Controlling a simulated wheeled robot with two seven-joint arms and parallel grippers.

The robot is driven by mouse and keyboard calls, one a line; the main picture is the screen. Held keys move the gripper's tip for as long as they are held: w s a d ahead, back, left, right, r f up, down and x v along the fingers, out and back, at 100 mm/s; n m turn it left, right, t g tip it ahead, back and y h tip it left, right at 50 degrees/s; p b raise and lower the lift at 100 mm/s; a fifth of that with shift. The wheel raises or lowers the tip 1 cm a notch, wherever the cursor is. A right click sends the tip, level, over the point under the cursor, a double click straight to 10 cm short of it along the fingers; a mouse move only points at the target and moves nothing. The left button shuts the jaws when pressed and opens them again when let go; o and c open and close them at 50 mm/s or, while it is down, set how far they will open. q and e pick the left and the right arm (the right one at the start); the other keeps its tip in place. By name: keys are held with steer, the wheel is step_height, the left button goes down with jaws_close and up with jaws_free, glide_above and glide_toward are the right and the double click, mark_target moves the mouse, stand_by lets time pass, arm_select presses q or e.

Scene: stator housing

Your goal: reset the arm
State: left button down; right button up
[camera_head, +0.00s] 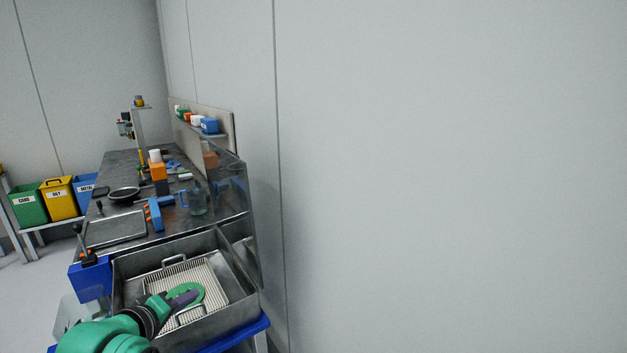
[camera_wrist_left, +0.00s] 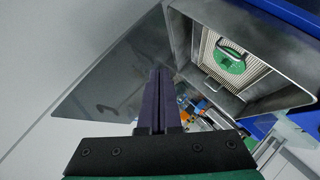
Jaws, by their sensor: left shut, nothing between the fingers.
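My left gripper (camera_head: 188,297) reaches in from the lower left in the head view, with dark purple fingers over the metal basin (camera_head: 245,310). In the left wrist view its fingers (camera_wrist_left: 161,75) lie together, shut and empty. A green round part (camera_head: 204,292) is in the pale ribbed basket (camera_head: 212,280) inside the basin, partly hidden by the fingers. My right gripper is in neither view.
A metal splash panel (camera_head: 240,245) stands on the basin's right, near a bare wall (camera_head: 450,170). Behind lies a dark workbench (camera_head: 120,165) with a blue-and-orange tool (camera_head: 155,213), a glass jug (camera_head: 197,199) and orange blocks (camera_head: 157,171). Green (camera_head: 28,203) and yellow (camera_head: 60,199) bins stand left.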

arm_select(q)
steer(key=s+d+f+m+g+y, duration=0.15)
steer(key=s+f+m+g, duration=0.4)
steer(key=s+f, duration=0.55)
steer(key=s+d+f+m+g, duration=0.35)
steer(key=s+f+m, duration=0.25)
steer(key=s+f, duration=0.45)
steer(key=s+f+g, duration=0.1)
steer(key=s+f, duration=0.1)
steer(key=f, duration=0.9)
steer(key=s+f, duration=0.3)
steer(key=f, duration=0.8)
steer(key=s+a+f+g, duration=0.1)
steer(key=s+a+f, duration=0.2)
steer(key=s+f, duration=1)
steer(key=s, duration=0.2)
steer(key=shift+s+a+f+g, duration=0.15)
steer(key=shift+s+g, duration=0.15)
steer(key=shift+s, duration=0.1)
